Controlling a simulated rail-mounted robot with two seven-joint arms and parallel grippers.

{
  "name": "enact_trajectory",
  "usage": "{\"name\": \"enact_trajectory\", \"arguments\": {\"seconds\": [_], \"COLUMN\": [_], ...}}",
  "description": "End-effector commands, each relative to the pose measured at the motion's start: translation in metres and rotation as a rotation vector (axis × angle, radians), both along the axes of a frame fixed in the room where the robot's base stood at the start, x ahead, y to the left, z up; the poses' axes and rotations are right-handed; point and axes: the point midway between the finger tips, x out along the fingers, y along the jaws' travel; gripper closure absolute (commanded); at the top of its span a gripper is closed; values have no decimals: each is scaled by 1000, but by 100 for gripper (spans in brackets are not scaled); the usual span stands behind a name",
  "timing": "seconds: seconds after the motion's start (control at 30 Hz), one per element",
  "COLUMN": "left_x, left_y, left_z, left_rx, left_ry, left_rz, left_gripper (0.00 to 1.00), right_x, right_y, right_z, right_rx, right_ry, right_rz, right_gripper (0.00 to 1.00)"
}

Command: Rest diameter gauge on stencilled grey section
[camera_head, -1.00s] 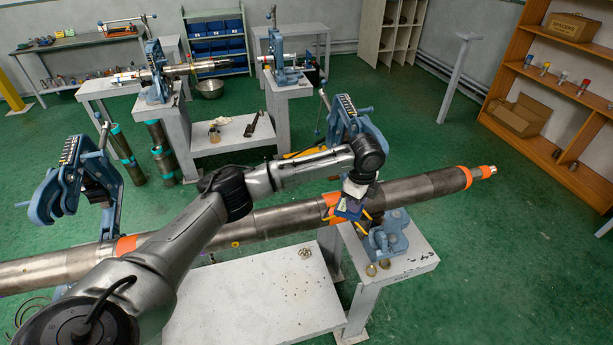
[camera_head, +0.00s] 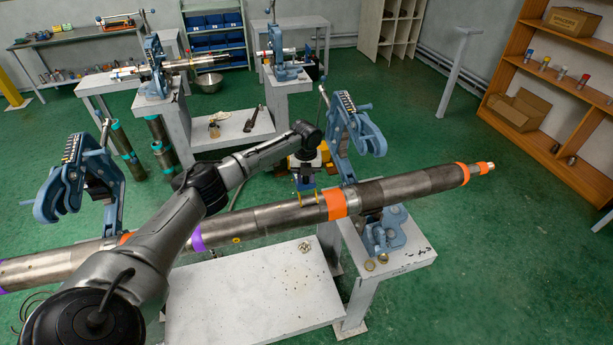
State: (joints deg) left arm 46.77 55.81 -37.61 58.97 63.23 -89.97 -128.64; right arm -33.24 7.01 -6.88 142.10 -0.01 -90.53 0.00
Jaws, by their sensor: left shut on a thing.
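The long steel pipe (camera_head: 271,215) runs across the view in the two blue vises, with grey sections, orange bands and a purple band (camera_head: 197,238). I cannot make out any stencilled lettering on its grey sections. My left gripper (camera_head: 306,182) is above the pipe, left of the middle orange band (camera_head: 336,204). It is shut on the diameter gauge, of which mainly thin yellow prongs (camera_head: 316,197) show, down at the grey surface. The gripper hides the rest of the gauge. Whether the prongs touch the pipe is unclear. My right gripper is out of view.
The right vise (camera_head: 357,127) stands open just right of the gripper, and the left vise (camera_head: 72,190) stands at the left. A white low table (camera_head: 250,295) lies in front of the pipe.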

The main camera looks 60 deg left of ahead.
Motion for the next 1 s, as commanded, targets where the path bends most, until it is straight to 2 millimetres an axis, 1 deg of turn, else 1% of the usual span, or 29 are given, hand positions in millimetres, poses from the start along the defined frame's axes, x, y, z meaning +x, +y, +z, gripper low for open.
{"name": "enact_trajectory", "arguments": {"seconds": [0.27,0.77,1.0], "left_x": [0,0,0], "left_y": [0,0,0], "left_z": [-15,-63,-76], "left_rx": [0,0,-1], "left_ry": [-2,-2,-1], "left_rz": [1,1,2], "left_gripper": [100,100,100], "right_x": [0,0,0], "right_y": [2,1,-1], "right_z": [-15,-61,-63], "right_rx": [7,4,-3], "right_ry": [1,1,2], "right_rz": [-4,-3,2], "right_gripper": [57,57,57]}}
